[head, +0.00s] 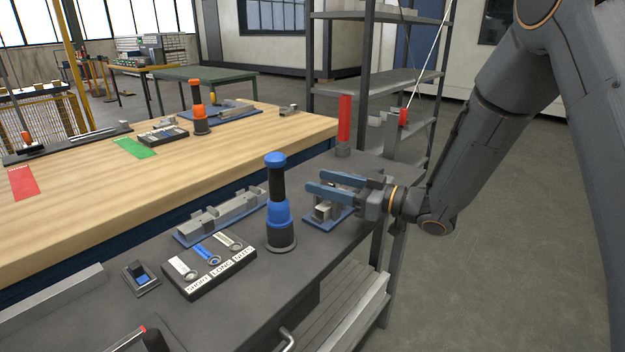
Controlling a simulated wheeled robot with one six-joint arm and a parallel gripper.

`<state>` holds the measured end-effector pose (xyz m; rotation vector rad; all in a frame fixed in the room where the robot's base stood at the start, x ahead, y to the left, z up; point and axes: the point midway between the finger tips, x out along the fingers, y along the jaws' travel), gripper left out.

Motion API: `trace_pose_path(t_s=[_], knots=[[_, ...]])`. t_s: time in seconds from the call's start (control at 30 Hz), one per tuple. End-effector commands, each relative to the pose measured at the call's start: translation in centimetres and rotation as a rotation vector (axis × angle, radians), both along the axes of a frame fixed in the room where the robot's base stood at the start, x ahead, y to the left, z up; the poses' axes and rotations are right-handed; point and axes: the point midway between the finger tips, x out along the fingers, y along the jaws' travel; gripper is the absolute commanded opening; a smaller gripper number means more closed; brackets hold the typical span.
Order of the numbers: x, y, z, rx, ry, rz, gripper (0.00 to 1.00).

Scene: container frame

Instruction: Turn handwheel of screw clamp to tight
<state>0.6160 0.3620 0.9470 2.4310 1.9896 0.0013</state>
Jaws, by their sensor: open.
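My gripper (315,181) reaches in from the right, with its two blue fingers spread and pointing left. Nothing shows between them. Below the fingers, near the right end of the dark bench, a small grey metal device sits on a blue plate (343,212). It may be the screw clamp, but the gripper partly covers it. I cannot make out a handwheel on it, nor how tight it is. I cannot tell whether the fingers touch the device; they appear above it.
A blue-and-black upright tool (279,215) stands close left of the fingers. A red post (344,122) rises behind. A long grey fixture (222,213) and a labelled tray (207,268) lie further left on the dark bench (235,312). Open floor lies right.

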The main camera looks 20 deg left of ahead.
Motion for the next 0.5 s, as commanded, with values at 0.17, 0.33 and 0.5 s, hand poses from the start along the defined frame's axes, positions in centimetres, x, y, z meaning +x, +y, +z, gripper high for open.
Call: trace_pose_path(t_s=[0.17, 0.33, 0.5], knots=[[0.3, 2.5, 0.0, -0.001, 0.001, 0.003, 0.47], [0.5, 3.5, 0.0, 0.000, 0.000, 0.003, 0.47], [0.5, 3.6, 0.0, 0.000, 0.001, 0.003, 0.47]])
